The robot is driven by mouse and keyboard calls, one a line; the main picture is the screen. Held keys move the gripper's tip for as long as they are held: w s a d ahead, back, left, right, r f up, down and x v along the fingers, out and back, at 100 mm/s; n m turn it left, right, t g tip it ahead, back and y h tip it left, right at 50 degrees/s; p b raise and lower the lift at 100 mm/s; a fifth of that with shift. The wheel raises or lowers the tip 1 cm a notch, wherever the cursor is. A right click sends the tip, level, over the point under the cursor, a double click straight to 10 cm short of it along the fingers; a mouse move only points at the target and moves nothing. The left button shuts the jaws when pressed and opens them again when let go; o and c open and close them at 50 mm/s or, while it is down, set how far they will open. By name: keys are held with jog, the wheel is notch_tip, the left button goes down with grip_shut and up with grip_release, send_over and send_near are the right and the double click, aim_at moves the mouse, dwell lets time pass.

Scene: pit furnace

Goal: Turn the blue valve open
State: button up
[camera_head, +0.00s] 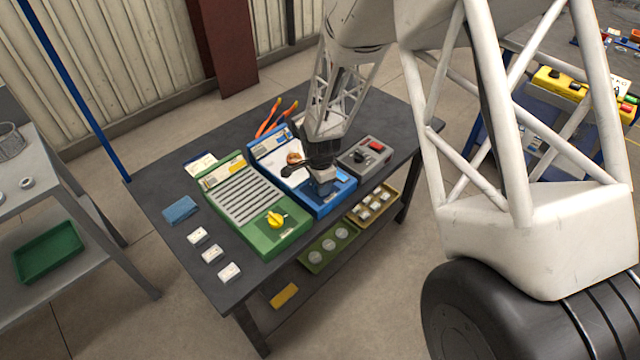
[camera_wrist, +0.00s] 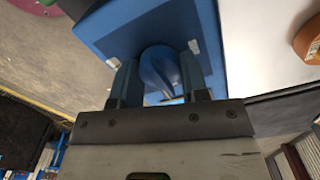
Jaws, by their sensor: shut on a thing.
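The blue valve (camera_wrist: 157,64) is a rounded blue knob on a blue panel, seen in the wrist view between my two fingers. My gripper (camera_wrist: 160,78) is shut on it, with one finger on each side. In the head view my gripper (camera_head: 321,182) points down at the near right part of the blue unit (camera_head: 336,203) on the dark table. There the valve is hidden by my gripper. The blue unit also shows in the wrist view (camera_wrist: 105,28), with pale labels beside the knob. How far the valve is turned cannot be told.
A green unit with a yellow knob (camera_head: 276,220) stands to the left. A grey box with a red button (camera_head: 376,146) stands to the right. A brown round thing (camera_head: 293,158) sits on the blue unit's white face. Orange-handled pliers (camera_head: 268,117) lie behind. Trays (camera_head: 330,247) sit below the table's front edge.

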jog(key=o, duration=0.9)
jog(key=shift+o, duration=0.2)
jog(key=shift+r, duration=0.2)
notch_tip(320, 180, up, 7)
jog(key=shift+f, duration=0.15)
jog(key=shift+r, duration=0.4)
